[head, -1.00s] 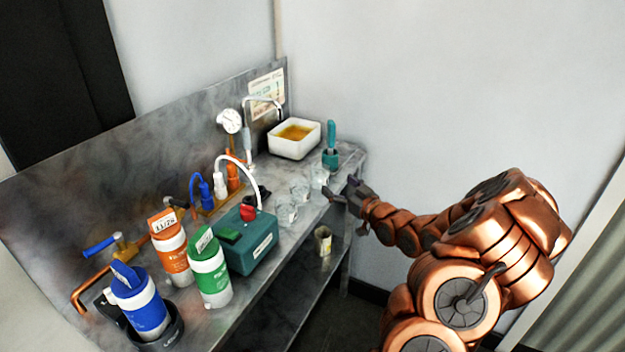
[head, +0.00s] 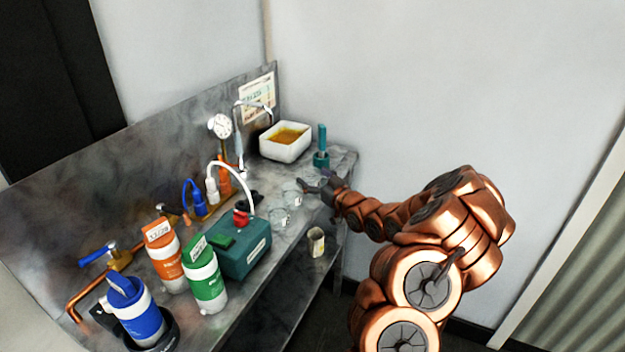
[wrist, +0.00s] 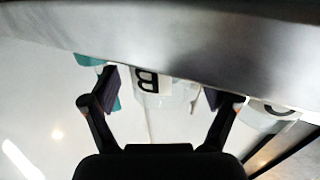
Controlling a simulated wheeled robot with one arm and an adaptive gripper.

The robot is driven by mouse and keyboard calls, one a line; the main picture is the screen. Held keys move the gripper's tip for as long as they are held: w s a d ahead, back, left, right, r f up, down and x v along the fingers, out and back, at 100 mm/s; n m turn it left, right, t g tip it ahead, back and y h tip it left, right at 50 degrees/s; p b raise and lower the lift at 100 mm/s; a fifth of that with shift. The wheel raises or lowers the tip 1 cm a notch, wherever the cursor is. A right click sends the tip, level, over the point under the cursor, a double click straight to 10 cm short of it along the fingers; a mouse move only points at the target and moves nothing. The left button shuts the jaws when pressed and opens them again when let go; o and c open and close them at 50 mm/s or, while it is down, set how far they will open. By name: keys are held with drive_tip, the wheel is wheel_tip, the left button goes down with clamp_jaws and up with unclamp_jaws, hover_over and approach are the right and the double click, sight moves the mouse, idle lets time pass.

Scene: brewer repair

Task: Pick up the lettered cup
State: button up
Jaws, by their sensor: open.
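In the wrist view a clear cup with a white label lettered B (wrist: 150,82) stands between my fingertips, the letter showing upside down. My gripper (wrist: 160,92) is open around it, and I cannot tell whether a finger touches it. A second lettered cup (wrist: 268,112) shows at the right, behind the right finger; its letter is partly cut off. In the head view my gripper (head: 311,185) is at the bench's right end, covering part of the cup row. Two clear cups (head: 278,217) (head: 291,198) show to its left.
A teal holder (head: 321,160) stands just behind my gripper, with a white basin (head: 285,148) of amber liquid beyond. A teal box (head: 243,250) and several bottles, including a green one (head: 206,280), fill the bench's near left. A small can (head: 316,243) sits on the lower shelf.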

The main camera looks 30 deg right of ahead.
drive_tip(key=shift+w+a, duration=0.1)
drive_tip(key=shift+w, duration=0.5)
drive_tip(key=shift+c, duration=0.4)
drive_tip(key=c, duration=1.2)
drive_tip(key=shift+r, duration=0.2)
drive_tip(key=shift+r+b, duration=0.55)
drive_tip(key=shift+r, duration=0.95)
drive_tip(key=s+a+b, duration=0.1)
drive_tip(key=s+b, duration=0.1)
drive_tip(key=s, duration=0.2)
drive_tip(key=s+a+b, duration=0.1)
drive_tip(key=s+a, duration=0.1)
drive_tip(key=s, duration=0.2)
drive_tip(key=s+a+r+b, duration=0.1)
drive_tip(key=s+a+b, duration=0.1)
drive_tip(key=s, duration=0.2)
drive_tip(key=shift+s+b, duration=0.3)
drive_tip(key=shift+s, duration=0.05)
drive_tip(key=shift+b, duration=0.4)
